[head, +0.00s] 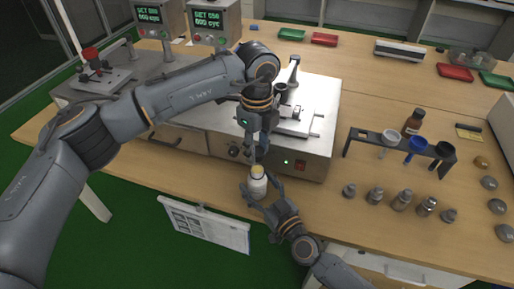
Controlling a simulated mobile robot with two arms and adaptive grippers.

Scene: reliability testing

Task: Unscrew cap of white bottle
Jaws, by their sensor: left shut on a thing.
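The small white bottle (258,187) stands upright near the front edge of the table, with a yellowish band near its top. My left gripper (256,160) points straight down over the bottle and is shut on its cap, which the fingers mostly hide. My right gripper (261,185) reaches up from the lower right, with one finger on each side of the bottle's body. I cannot tell whether both its fingers touch the bottle, or whether the bottle rests on the table.
A grey test machine (303,160) stands close behind the bottle. Several small metal-grey bottles (402,200) line the front right. A paper sheet (205,226) hangs at the front edge.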

